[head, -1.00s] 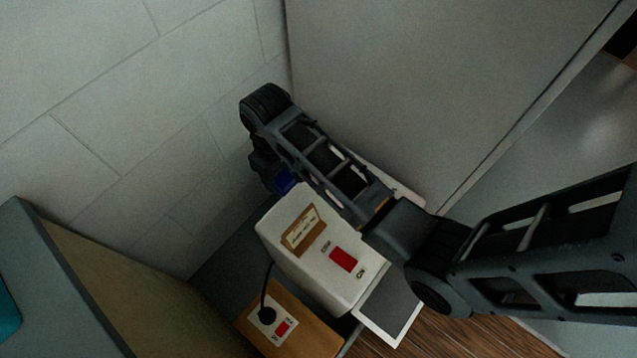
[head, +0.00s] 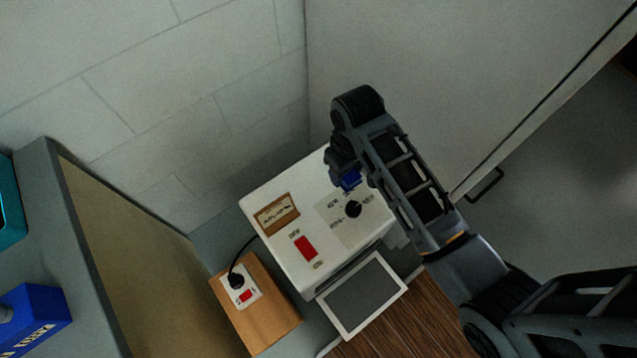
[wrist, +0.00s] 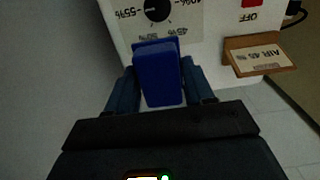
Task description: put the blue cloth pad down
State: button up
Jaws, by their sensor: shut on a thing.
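The blue cloth pad (wrist: 158,75) is held between the two fingers of my gripper (wrist: 160,88) in the wrist view. The pad appears above the white box with a dial (head: 353,209). Whether it touches the box's top cannot be told.
The white box (head: 290,268) has a red switch and a brown label. A wooden block with a socket (head: 262,310) and a grey framed panel (head: 362,297) are near it. A blue container (head: 35,315) is at lower left. Walls stand behind.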

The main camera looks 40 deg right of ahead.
jog(key=b, duration=0.1)
send_over(302, 186)
notch_tip(302, 186, down, 7)
jog(key=shift+r, duration=0.15)
jog(key=shift+a+f, duration=0.1)
jog(key=shift+f, duration=0.1)
jog(key=shift+f+b, duration=0.5)
jog(key=shift+f, duration=1.35)
jog(key=shift+f, duration=0.1)
jog(key=o, duration=0.9)
jog(key=shift+o, duration=0.2)
notch_tip(302, 186, up, 12)
jog(key=p, duration=0.1)
jog(key=shift+p, duration=0.4)
